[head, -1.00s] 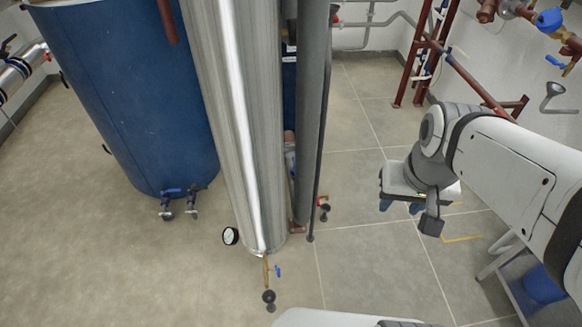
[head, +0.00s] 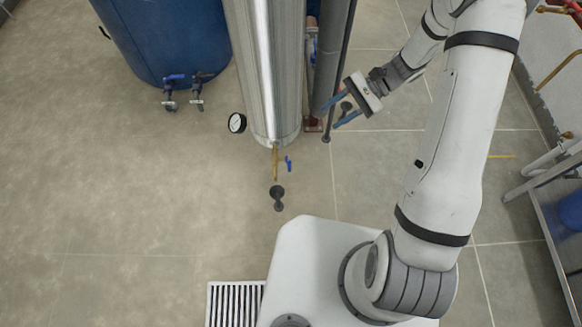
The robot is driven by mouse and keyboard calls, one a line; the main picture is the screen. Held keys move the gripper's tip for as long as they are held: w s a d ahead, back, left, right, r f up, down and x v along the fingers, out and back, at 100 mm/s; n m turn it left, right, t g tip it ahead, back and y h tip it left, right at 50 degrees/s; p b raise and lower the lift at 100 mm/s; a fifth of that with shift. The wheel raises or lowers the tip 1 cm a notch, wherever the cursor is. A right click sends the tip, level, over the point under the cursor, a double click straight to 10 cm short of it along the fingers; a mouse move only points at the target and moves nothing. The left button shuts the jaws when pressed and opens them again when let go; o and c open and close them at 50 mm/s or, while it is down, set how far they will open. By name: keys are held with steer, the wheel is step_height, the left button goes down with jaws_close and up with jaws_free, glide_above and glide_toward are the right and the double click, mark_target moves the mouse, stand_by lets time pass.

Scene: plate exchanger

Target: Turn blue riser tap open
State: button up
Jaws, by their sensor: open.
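A small tap with a blue handle (head: 288,163) sits on a brass pipe (head: 275,163) at the foot of the silver column. I cannot tell which of these is the riser tap. My gripper (head: 328,117) is open, its blue fingers pointing left beside the foot of the grey pipe. A dark round end (head: 346,106) shows between the fingers; I cannot tell whether they touch it.
The silver column (head: 265,70) and grey pipe (head: 332,60) stand left of my gripper. A round gauge (head: 237,123) and a black drain funnel (head: 278,196) are near the column's foot. The blue tank (head: 160,40) is at upper left. The floor at left is clear.

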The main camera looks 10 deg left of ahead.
step_height(320, 180, down, 17)
steer(key=w+a+m+y+b, duration=0.2)
steer(key=a+m+y+b, duration=0.1)
steer(key=y+b, duration=0.15)
steer(key=m+t+y+b, duration=0.2)
steer(key=m+y+b, duration=0.1)
steer(key=m+b, duration=0.25)
glide_toward(290, 165)
steer(key=a+f, duration=0.2)
steer(key=a, duration=0.1)
steer(key=shift+n, duration=0.25)
steer(key=b+x, duration=0.2)
steer(key=x, duration=0.5)
steer(key=shift+w+a+r, duration=0.1)
steer(key=shift+a+r, duration=0.05)
steer(key=shift+a, duration=0.05)
jaws_close()
steer(key=shift+d, duration=0.15)
